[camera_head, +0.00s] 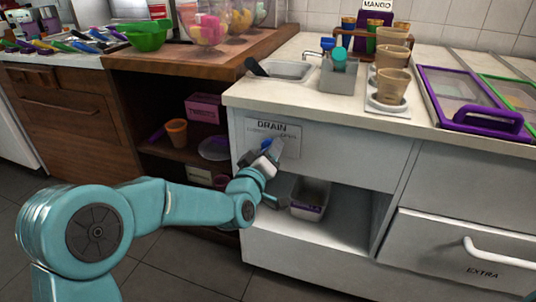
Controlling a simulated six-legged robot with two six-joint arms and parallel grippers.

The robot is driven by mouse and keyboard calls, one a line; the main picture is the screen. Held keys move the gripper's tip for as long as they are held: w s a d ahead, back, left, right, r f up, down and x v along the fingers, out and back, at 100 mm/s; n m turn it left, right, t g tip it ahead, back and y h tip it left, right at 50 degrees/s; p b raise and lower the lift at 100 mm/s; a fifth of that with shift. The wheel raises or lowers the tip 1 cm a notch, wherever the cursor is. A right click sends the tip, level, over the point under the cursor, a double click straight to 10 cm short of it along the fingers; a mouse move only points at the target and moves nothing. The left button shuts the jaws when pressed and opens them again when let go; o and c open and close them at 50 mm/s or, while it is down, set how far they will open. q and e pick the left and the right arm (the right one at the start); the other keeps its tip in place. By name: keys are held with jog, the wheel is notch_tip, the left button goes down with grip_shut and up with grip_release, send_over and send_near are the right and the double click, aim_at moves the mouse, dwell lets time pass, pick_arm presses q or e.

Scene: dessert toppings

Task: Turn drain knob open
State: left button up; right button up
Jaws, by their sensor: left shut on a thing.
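The drain panel (285,132) is a pale sign marked "DRAIN" on the front of the white counter, left of centre. A small blue knob (266,145) shows at the panel's lower left. My left gripper (265,157) is at the knob and shut on it. The gripper and wrist hide most of the knob, so I cannot tell which way it is turned. My left arm reaches in from the lower left. My right gripper does not show.
Below the panel is an open shelf with a grey bin (311,197). A sink (283,70) is set in the counter above. Stacked cups (392,85) and a purple-framed lid (462,92) stand to the right. A drawer marked "EXTRA" (470,258) is at the lower right.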

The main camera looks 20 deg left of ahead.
pick_arm(q)
jog(key=shift+d+f, duration=0.1)
jog(key=shift+f, duration=0.05)
jog(key=o, duration=1)
jog(key=shift+c, duration=0.2)
jog(key=s+p, duration=0.1)
jog(key=s, duration=1.5)
jog(key=shift+s+a, duration=0.2)
jog(key=shift+a, duration=0.15)
